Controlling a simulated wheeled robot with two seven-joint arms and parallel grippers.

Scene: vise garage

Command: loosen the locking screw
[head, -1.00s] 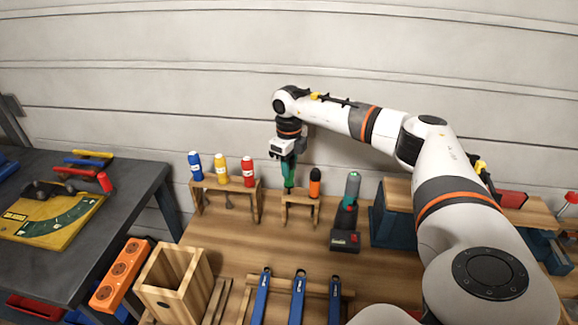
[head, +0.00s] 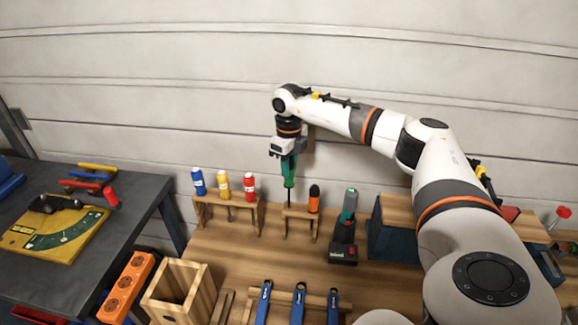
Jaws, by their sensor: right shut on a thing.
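My right gripper (head: 284,152) is shut on a green-handled screwdriver (head: 289,172). The screwdriver hangs upright, its thin dark shaft pointing down over the small wooden rack (head: 299,211). The tip is close to the rack, and I cannot tell whether it is fully clear of it. On the dark table at the left lies a yellow plate with a green scale (head: 62,238), with a dark metal part and a red piece (head: 111,197) at its back. I cannot make out the locking screw. My left gripper is not in view.
An orange-and-black screwdriver (head: 314,198) stands in the same rack. Blue, yellow and red bottles (head: 223,184) stand in a rack to the left. A grey-green tool on a black base (head: 345,228) is at the right. An open wooden box (head: 180,290) and blue-handled tools (head: 299,303) are in front.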

